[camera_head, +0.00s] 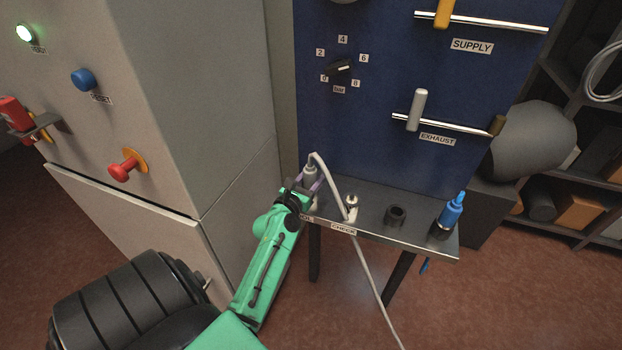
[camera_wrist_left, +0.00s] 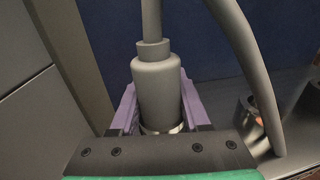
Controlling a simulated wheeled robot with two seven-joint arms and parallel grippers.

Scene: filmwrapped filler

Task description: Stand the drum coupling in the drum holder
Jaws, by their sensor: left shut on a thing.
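A grey cylindrical coupling (camera_wrist_left: 157,88) with a hose from its top stands upright between the purple fingers of my left gripper (camera_wrist_left: 158,115). The gripper is shut on it, and a metal ring shows at its lower end. In the head view the coupling (camera_head: 310,172) is at the left end of a narrow metal shelf (camera_head: 375,213); its lower end is hidden, so I cannot tell whether it is seated. My right gripper is not in view.
A pale metal fitting (camera_head: 351,203) stands behind the CHECK label (camera_head: 343,230), close to the hose (camera_head: 331,180). A blue panel (camera_head: 375,120) rises behind; a grey cabinet (camera_head: 195,100) is left.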

